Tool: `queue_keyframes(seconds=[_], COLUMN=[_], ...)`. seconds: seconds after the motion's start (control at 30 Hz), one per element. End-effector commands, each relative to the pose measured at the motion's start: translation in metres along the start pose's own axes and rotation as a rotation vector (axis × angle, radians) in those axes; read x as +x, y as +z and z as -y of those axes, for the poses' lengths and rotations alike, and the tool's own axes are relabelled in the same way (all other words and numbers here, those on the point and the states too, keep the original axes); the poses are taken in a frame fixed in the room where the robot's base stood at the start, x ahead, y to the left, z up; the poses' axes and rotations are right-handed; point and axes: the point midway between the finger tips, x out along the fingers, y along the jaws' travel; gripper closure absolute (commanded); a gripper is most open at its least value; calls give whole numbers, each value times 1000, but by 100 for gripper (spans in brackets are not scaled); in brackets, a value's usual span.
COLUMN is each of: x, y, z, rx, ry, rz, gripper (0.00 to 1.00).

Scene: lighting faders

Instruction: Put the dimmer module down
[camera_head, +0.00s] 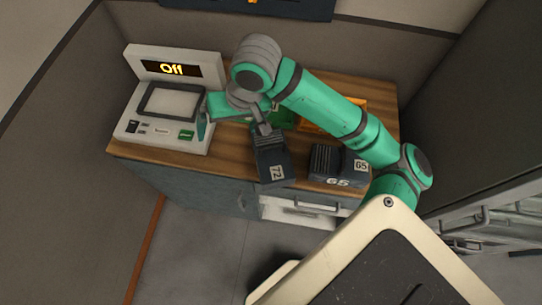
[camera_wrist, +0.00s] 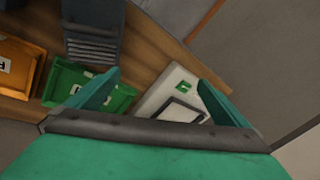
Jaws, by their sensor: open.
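The dark grey dimmer module marked 72 (camera_head: 276,170) rests on the wooden top near its front edge. It also shows at the top of the wrist view (camera_wrist: 92,40), with ridges on its side. A second dark module, marked 65 (camera_head: 338,168), stands to its right. My gripper (camera_head: 235,118) is open, between the console and module 72 in the head view. In the wrist view my gripper's fingers (camera_wrist: 160,97) are wide apart with nothing held between them. Part of the green tray (camera_wrist: 62,82) is hidden by my arm in the head view.
A white console (camera_head: 140,122) with a lit "Off" display stands at the left of the wooden top. An orange tray (camera_wrist: 12,68) lies beside the green one. Bare wood (camera_wrist: 145,45) shows between module 72 and the console.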

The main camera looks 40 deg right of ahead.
Motion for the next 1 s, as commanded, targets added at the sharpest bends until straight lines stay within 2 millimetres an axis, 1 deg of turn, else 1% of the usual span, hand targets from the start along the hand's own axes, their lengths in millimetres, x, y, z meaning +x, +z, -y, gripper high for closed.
queue_keyframes(seconds=[0.03, 0.1, 0.2, 0.3, 0.4, 0.7, 0.93, 1.0], x=[-7, -15, -25, -31, -28, 11, 24, 32], y=[8, 20, 34, 42, 47, 55, 58, 60], z=[-25, -50, -77, -92, -100, -111, -113, -115], rx=[24, 55, 89, 110, 120, 120, 119, 119], ry=[71, 147, 227, 274, 293, 293, 293, 293], rz=[34, 79, 128, 158, 172, 174, 172, 172], gripper=[0, 0, 0, 0, 0, 0, 0, 0])
